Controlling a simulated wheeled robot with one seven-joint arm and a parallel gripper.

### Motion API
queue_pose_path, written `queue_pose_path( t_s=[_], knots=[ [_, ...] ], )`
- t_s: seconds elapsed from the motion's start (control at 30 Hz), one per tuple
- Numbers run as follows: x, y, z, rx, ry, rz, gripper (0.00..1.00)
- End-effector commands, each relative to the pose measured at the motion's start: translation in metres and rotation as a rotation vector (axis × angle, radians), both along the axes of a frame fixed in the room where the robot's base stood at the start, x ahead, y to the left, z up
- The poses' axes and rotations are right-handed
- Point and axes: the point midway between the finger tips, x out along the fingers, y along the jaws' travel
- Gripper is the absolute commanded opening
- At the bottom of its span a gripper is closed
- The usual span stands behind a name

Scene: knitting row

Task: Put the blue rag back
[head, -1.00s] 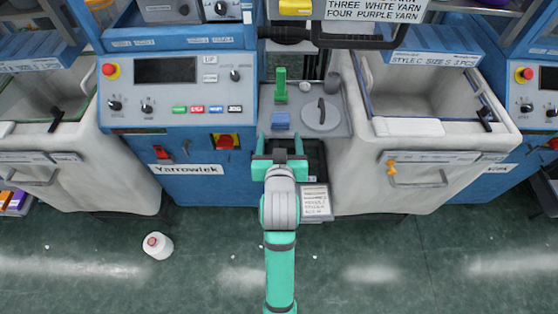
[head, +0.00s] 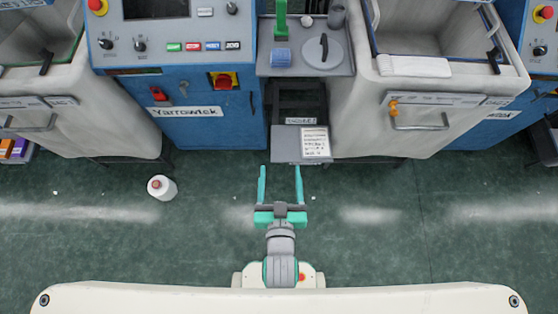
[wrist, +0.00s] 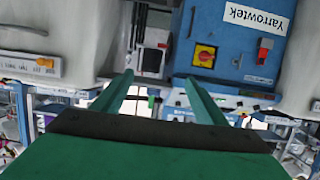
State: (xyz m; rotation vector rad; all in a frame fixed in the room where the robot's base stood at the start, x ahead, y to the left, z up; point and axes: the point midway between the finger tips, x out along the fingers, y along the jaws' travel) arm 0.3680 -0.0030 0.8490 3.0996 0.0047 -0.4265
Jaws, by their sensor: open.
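My gripper (head: 280,170) is open and empty. It is over the floor, in front of the shelf and well short of the rag. In the wrist view the open fingers (wrist: 158,82) have nothing between them, and I cannot make out the rag there.
Below the shelf is a dark opening with a grey ledge and a printed card (head: 314,142). A white cloth (head: 413,66) lies on the bin's rim. A white cone (head: 161,187) stands on the floor.

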Motion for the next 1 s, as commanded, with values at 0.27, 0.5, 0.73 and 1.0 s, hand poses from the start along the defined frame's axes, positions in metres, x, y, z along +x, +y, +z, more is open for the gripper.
queue_pose_path(
  t_s=[0.27, 0.5, 0.73, 1.0],
  knots=[
    [-0.09, 0.002, 0.003, 0.006, -0.015, -0.002, 0.67],
    [-0.131, 0.003, 0.017, 0.009, -0.034, -0.007, 0.67],
    [-0.137, 0.003, 0.02, 0.009, -0.04, -0.007, 0.67],
    [-0.137, 0.003, 0.02, 0.009, -0.04, -0.007, 0.67]
  ],
)
